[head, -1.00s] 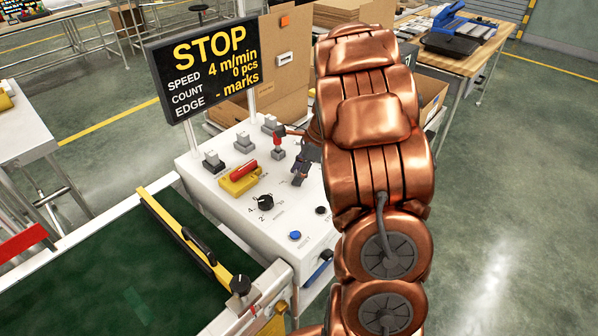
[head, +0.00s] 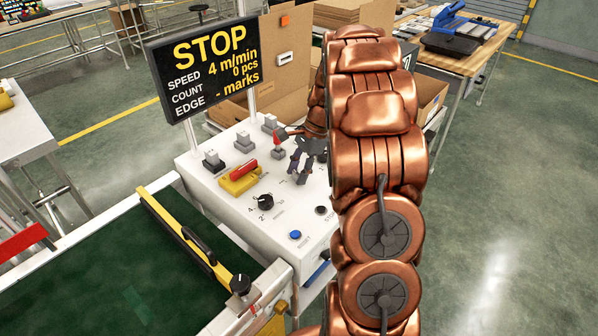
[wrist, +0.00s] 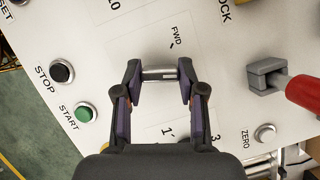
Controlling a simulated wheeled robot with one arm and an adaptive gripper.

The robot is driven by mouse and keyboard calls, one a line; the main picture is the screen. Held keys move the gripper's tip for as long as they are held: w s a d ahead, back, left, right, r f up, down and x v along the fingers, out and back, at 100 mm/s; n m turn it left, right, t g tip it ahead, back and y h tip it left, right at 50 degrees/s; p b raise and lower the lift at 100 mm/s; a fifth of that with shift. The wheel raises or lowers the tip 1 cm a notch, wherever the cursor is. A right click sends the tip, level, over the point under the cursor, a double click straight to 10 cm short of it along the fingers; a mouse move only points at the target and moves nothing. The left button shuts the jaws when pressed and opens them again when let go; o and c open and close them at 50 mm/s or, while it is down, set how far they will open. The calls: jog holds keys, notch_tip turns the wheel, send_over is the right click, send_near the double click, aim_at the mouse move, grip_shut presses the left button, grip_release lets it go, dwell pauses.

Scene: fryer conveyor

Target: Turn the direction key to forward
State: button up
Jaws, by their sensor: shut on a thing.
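The control panel (head: 228,190) carries the direction key (wrist: 158,73), a small silver bar below a FWD label (wrist: 177,32) and its tick in the wrist view. My gripper (wrist: 160,75) is shut on the key, one dark fingertip against each end. In the head view my gripper (head: 298,165) is low over the panel's right part, and its fingers hide the key. The key's exact pointing direction is unclear, and other position labels are not readable.
A red-handled lever (wrist: 303,93) stands close to the right of my gripper in the wrist view. The STOP button (wrist: 61,71) and green START button (wrist: 86,113) lie left. The display (head: 205,70) reads STOP. A yellow block with a red top (head: 240,178) sits on the panel.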

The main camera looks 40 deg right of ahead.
jog(key=n, duration=0.2)
jog(key=n+g+b, duration=0.1)
jog(key=n, duration=0.1)
jog(key=n+g+b, duration=0.1)
jog(key=n, duration=0.1)
jog(key=shift+w+f+n+h, duration=0.1)
jog(key=shift+w+n+h, duration=0.15)
jog(key=shift+n+h, duration=0.05)
jog(key=n+g+b, duration=0.1)
jog(key=n, duration=0.2)
jog(key=n+g+h+b, duration=0.1)
jog(key=n, duration=0.2)
jog(key=shift+a+h, duration=0.15)
jog(key=shift+h, duration=0.15)
jog(key=o, duration=1.1)
jog(key=shift+o, duration=0.2)
